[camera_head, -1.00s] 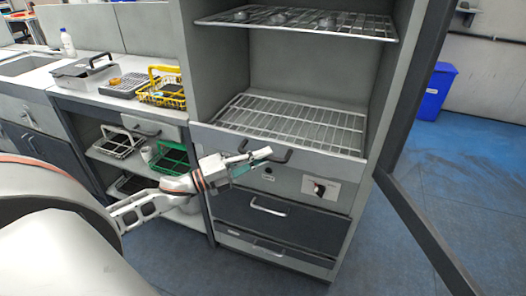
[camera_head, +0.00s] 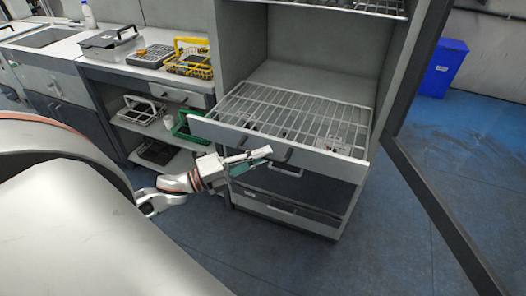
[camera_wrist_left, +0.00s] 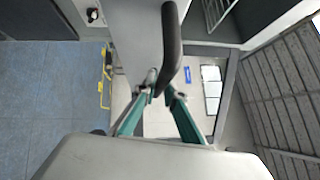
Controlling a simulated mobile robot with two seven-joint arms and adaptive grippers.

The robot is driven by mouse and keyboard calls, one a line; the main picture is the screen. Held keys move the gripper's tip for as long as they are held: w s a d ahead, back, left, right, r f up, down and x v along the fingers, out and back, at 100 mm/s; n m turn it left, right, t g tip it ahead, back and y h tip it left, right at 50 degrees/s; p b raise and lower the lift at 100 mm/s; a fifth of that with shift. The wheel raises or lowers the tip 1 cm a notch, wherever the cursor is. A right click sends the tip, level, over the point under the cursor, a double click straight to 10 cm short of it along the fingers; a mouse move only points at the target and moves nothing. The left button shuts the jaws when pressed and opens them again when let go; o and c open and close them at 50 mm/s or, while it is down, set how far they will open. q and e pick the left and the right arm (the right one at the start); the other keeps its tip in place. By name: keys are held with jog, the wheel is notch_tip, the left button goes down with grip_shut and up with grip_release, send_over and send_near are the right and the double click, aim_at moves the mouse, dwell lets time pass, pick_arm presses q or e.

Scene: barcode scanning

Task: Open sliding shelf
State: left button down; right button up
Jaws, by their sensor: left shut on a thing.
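The sliding shelf has a wire rack (camera_head: 300,113) behind a pale front panel (camera_head: 222,130) with a dark curved handle (camera_head: 283,155). Its front stands out from the cabinet, over the drawers below. My left gripper (camera_head: 262,157) is at the handle, its teal fingers shut on it. In the left wrist view the dark handle (camera_wrist_left: 171,45) runs down between the fingertips of my left gripper (camera_wrist_left: 160,93). My right gripper is not in view.
The cabinet's glass door (camera_head: 430,190) stands open at the right. An upper wire rack (camera_head: 370,7) is above. A yellow basket (camera_head: 190,65) sits on the left counter, a green basket (camera_head: 185,127) below. A blue bin (camera_head: 441,68) stands back right. The floor between is clear.

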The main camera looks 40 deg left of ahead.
pick_arm(q)
jog(key=c, duration=2.1)
grip_release()
jog(key=v, duration=1.2)
jog(key=d+f+n+y, duration=0.3)
jog(key=f+n+y, duration=0.1)
jog(key=f+n, duration=0.3)
jog(key=d+f+n+y, duration=0.3)
jog(key=f+n, duration=0.4)
jog(key=f, duration=0.1)
jog(key=s+d+f+n+g, duration=0.1)
jog(key=d+f+n+g, duration=0.1)
jog(key=d+f, duration=0.1)
jog(key=s+d+f+n+g, duration=0.2)
jog(key=d+f+n, duration=0.1)
jog(key=d, duration=0.3)
jog(key=s+d+f+n+g, duration=0.1)
jog(key=d+f+n+g, duration=0.1)
jog(key=d+f, duration=0.2)
jog(key=shift+s+d+f+n+y, duration=0.2)
jog(key=shift+s+d+n+y, duration=0.15)
jog(key=shift+d, duration=0.3)
